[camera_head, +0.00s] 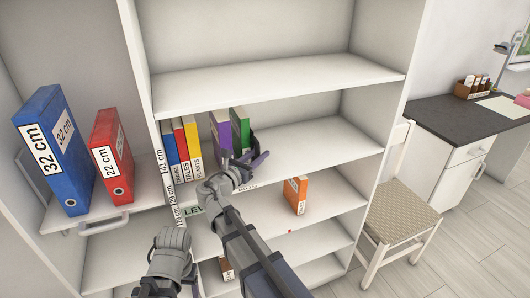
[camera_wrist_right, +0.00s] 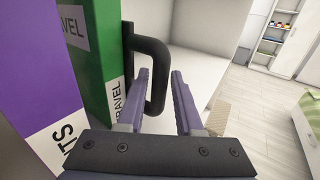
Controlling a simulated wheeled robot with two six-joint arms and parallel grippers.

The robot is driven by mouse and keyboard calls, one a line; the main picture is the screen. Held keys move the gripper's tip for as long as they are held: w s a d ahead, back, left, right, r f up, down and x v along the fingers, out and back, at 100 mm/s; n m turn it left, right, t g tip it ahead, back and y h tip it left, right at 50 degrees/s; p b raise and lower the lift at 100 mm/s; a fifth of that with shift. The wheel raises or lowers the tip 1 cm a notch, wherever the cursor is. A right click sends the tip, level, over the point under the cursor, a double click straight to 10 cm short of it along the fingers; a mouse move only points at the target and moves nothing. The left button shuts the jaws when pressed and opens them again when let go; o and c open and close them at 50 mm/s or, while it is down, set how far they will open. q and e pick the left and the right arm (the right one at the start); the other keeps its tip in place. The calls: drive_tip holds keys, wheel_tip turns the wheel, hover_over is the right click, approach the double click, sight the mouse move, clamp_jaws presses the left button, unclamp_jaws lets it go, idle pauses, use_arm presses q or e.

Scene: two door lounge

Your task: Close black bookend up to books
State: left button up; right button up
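The black bookend (camera_wrist_right: 154,60) has a loop handle and stands by the green book (camera_wrist_right: 103,55) in the right wrist view. In the head view it is a dark shape (camera_head: 252,141) at the right of the green book (camera_head: 239,131), mostly behind my right gripper (camera_head: 256,160). The purple book (camera_head: 221,130) stands left of the green one. My right gripper's purple fingers (camera_wrist_right: 162,78) are apart, with the handle's upright bar between them. I cannot tell whether they touch it. My left gripper (camera_head: 172,288) is low at the picture's bottom, its tips unclear.
Blue, red and yellow books (camera_head: 181,150) stand left on the same shelf. An orange book (camera_head: 296,195) stands on the shelf below. Large blue (camera_head: 52,150) and red (camera_head: 111,155) binders stand at the left. The middle shelf is clear right of the bookend (camera_head: 320,140).

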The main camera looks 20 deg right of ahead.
drive_tip(key=shift+a+r, duration=0.1)
clamp_jaws()
idle(1.3)
